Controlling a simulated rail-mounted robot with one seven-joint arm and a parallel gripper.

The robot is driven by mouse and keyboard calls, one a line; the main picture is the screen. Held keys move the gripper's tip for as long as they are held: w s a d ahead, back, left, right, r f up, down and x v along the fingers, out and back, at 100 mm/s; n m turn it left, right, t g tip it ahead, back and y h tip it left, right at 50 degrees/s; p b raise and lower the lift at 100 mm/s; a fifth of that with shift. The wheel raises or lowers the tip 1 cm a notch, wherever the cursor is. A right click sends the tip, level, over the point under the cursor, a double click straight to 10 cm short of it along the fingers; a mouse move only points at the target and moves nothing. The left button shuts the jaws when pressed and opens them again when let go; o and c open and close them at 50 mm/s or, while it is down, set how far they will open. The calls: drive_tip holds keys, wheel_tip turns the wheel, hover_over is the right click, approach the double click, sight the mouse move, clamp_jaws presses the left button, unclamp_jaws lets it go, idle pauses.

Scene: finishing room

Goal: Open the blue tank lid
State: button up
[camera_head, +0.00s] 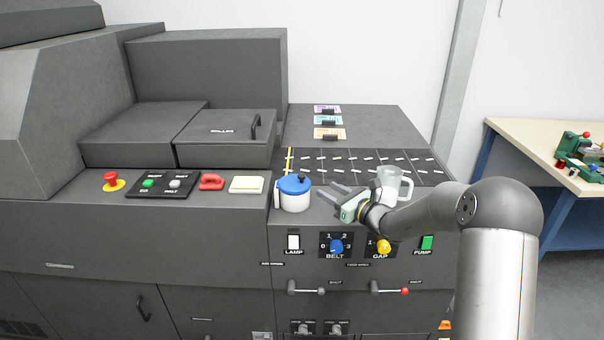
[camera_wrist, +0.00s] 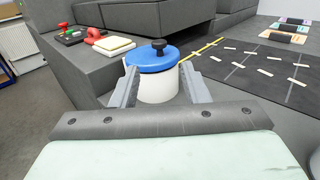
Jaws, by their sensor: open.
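The blue lid (camera_head: 294,184) sits on a white round tank (camera_head: 295,202) on the machine top, left of my gripper. The lid has a small black knob (camera_head: 301,180). In the wrist view the blue lid (camera_wrist: 153,59) and its black knob (camera_wrist: 158,46) are ahead of my gripper, over the white tank (camera_wrist: 157,88). The lid appears closed on the tank. My gripper (camera_head: 325,193) is open and empty, pointing left at the tank. In the wrist view its fingers (camera_wrist: 157,80) frame the tank on both sides; I cannot tell whether they touch it.
A clear mug (camera_head: 394,184) stands right behind my gripper. A dark gridded belt (camera_head: 362,165) lies behind the tank. A cream pad (camera_head: 246,185), a red handle (camera_head: 211,182) and a red stop button (camera_head: 111,178) are to the left. Knobs and switches (camera_head: 336,245) line the front face below.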

sight(302, 175)
drive_tip(key=p+x, duration=0.3)
drive_tip(key=x, duration=0.9)
drive_tip(key=shift+a, duration=0.1)
clamp_jaws()
